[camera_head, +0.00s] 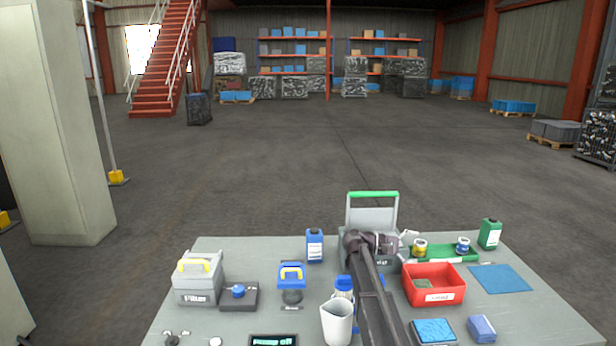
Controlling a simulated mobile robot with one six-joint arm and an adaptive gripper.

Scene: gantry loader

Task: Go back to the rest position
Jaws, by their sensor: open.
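My arm reaches from the bottom edge up over the middle of the grey table (215,325). Its dark wrist is in front of a grey box with a green handle (372,195) at the back of the table. My gripper (408,238) is at the end of this wrist, small in view, and points right, left of a small yellow-labelled jar (420,248). The gripper is open, and I see nothing held in it. The arm hides the lower part of the grey box and part of a blue thing behind the white jug (337,322).
A red bin (436,297), a green tray (458,253), a green bottle (490,234) and a blue mat (500,279) are on the right. A grey filter box (197,288), blue bottle (315,246) and blue-topped device (291,278) are on the left. The floor beyond is open.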

